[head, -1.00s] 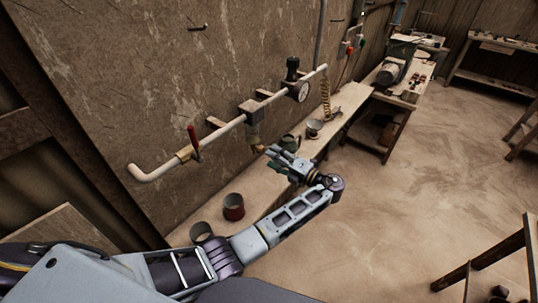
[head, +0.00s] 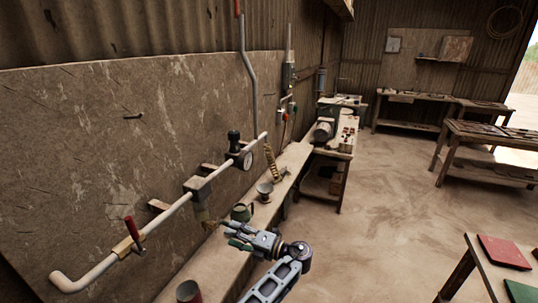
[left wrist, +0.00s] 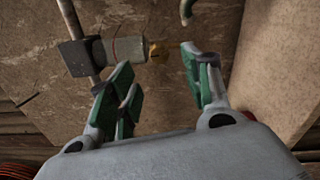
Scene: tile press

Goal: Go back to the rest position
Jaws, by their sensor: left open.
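My left gripper (head: 236,235) is in the lower middle of the head view, its arm coming up from the bottom edge. In the left wrist view my left gripper (left wrist: 165,90) has its green-padded fingers spread, with nothing between them. My right gripper is not in view.
A long bench (head: 225,277) runs along the wall, with a green mug (head: 241,212), a small bowl-like cup (head: 265,191) and a reddish can (head: 188,292). A table (head: 476,262) stands right. The floor between is clear.

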